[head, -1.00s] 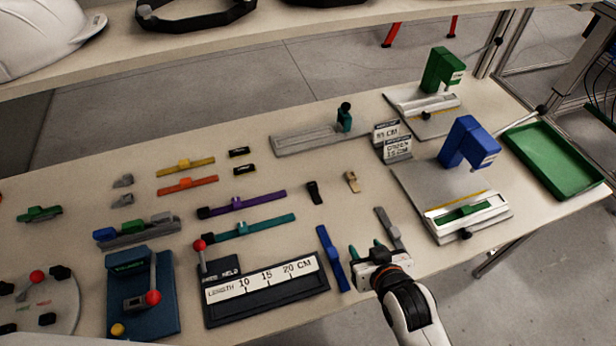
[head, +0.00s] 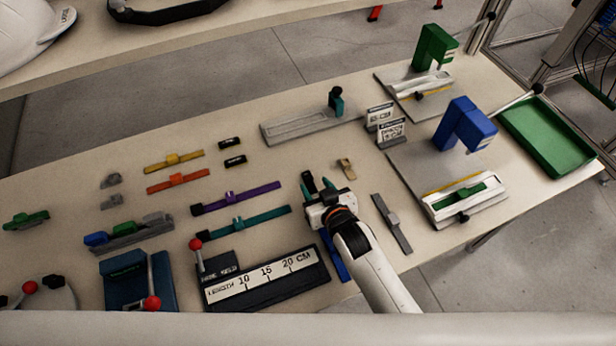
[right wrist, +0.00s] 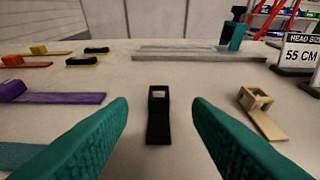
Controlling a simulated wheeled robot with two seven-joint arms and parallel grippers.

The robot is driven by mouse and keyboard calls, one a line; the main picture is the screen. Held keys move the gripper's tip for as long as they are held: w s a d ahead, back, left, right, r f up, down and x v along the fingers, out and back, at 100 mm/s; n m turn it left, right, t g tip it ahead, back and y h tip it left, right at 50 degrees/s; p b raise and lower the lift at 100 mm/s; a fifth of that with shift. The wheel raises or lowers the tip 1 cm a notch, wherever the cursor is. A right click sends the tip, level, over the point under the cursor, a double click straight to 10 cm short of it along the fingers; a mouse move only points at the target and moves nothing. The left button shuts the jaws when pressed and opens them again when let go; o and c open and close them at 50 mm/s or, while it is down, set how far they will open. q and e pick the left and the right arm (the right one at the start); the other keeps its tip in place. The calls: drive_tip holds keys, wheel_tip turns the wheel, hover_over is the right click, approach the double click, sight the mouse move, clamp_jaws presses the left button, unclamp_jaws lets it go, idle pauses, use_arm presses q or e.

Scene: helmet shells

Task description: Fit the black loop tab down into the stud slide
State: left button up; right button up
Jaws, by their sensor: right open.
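The black loop tab (right wrist: 158,115) lies flat on the table in the right wrist view, its square loop at the far end. It is between and beyond the spread fingers, apart from both. My right gripper (head: 318,185) is open and empty; its teal fingers also frame the right wrist view (right wrist: 160,104). In the head view the tab is hard to separate from the fingers. A white slide (head: 440,210) holding a green piece stands below the blue press (head: 465,124). Another slide (head: 408,89) stands below the green press (head: 432,46). I cannot tell which is the stud slide. My left gripper is not in view.
A blue strip (head: 334,258) lies partly under my arm. Sign cards (head: 391,132) and a grey fixture (head: 300,126) stand behind. A green tray (head: 545,135) is far right.

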sight(309, 179)
drive_tip(key=x, duration=0.4)
drive_tip(key=shift+w+a+f, duration=0.1)
drive_tip(key=shift+a, duration=0.05)
clamp_jaws()
